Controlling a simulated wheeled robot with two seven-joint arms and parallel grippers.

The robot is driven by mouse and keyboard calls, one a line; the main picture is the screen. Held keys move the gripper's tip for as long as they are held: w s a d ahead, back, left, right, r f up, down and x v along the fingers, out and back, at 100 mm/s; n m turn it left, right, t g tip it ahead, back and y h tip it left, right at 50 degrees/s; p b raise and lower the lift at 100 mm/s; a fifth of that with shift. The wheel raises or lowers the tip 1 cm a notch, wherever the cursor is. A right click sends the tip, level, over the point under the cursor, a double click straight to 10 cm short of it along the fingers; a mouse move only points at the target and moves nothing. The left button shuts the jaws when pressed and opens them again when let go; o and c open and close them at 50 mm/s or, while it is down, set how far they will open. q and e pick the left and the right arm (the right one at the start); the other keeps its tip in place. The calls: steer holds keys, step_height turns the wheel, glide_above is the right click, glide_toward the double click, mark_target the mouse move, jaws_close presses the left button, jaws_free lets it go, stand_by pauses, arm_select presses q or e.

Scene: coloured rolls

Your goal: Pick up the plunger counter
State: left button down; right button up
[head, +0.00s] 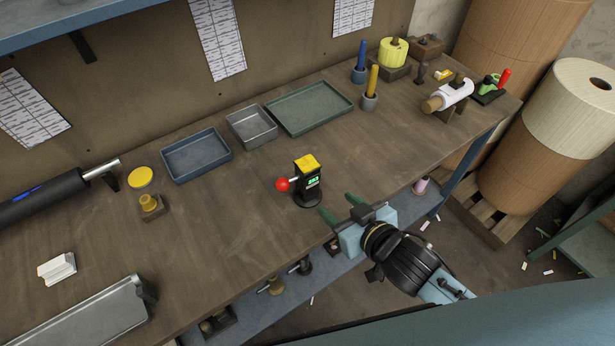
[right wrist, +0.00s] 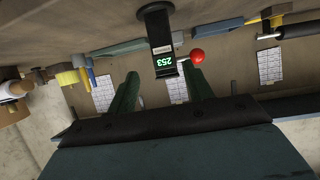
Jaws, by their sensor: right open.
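The plunger counter (head: 308,184) stands upright on the workbench near its front edge. It has a black body, a yellow top, a green lit display and a red ball knob on its left side. My right gripper (head: 338,208) is open and empty, just to the right and in front of the counter, its green fingers pointing at it. In the right wrist view the counter (right wrist: 163,50) appears upside down beyond the gap between the fingers (right wrist: 160,88), apart from them. Its display there reads 253. My left gripper is not in view.
The wooden workbench (head: 225,230) has trays behind the counter: blue (head: 196,155), grey (head: 251,126) and green (head: 308,107). A yellow disc (head: 142,177) lies at left. Blue and yellow upright handles (head: 372,82) stand at the back right. Bench around the counter is clear.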

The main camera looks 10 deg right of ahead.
mark_target(313, 182)
steer(key=x, duration=0.5)
steer(key=r+x, duration=0.1)
steer(key=x, duration=0.1)
steer(key=shift+w+a, duration=0.4)
steer(key=shift+a, duration=0.05)
steer(key=shift+b+x, duration=0.3)
steer(key=shift+x, duration=2.5)
steer(key=shift+w+r, duration=0.1)
steer(key=shift+r, duration=0.05)
steer(key=c, duration=1.1)
